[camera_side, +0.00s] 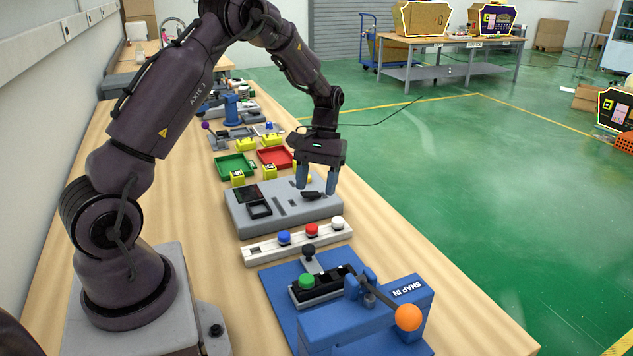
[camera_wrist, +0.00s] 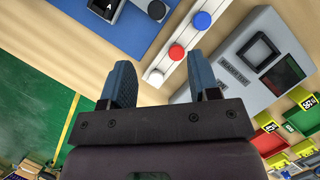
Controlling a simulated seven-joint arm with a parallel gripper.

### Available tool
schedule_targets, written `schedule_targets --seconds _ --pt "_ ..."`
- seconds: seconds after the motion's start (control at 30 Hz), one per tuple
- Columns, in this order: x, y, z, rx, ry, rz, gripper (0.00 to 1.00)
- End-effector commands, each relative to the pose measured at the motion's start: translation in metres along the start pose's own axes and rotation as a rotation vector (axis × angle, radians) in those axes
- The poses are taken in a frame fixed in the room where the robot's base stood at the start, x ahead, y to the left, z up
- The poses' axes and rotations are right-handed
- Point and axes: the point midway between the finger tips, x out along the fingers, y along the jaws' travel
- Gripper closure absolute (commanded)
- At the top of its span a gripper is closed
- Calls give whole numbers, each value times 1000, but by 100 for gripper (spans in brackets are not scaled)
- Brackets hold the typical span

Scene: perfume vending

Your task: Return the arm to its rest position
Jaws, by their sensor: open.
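My gripper (camera_side: 317,179) hangs from my arm, pointing down, above the grey device (camera_side: 270,217) with a dark screen. Its two blue fingers are apart with nothing visible between them. In the wrist view my gripper (camera_wrist: 163,85) also shows open and empty. The grey device (camera_wrist: 250,95) is at the right there, and the white strip with blue, red and white caps (camera_wrist: 163,66) lies beyond the fingers. A small dark object (camera_side: 312,195) lies on the device below the fingers; I cannot tell what it is.
A blue fixture (camera_side: 350,331) with an orange-knobbed lever (camera_side: 408,317) stands at the front of the wooden table. A white strip (camera_side: 262,250) holds the caps. Green (camera_side: 235,163) and red (camera_side: 276,156) trays and yellow blocks sit behind the device. Open floor (camera_side: 480,190) lies right.

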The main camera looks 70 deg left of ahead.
Motion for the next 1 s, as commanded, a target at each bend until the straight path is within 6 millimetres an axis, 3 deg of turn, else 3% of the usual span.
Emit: schedule_targets --seconds 0.27,0.37,0.57,0.8,1.0 --pt "0 0 -2 13 13 -1 44" --pt "13 -7 6 36 5 -22 44" --pt "-14 0 55 166 108 -29 44" --pt "-52 12 135 380 304 -30 44" --pt "-69 12 200 558 490 -26 44"
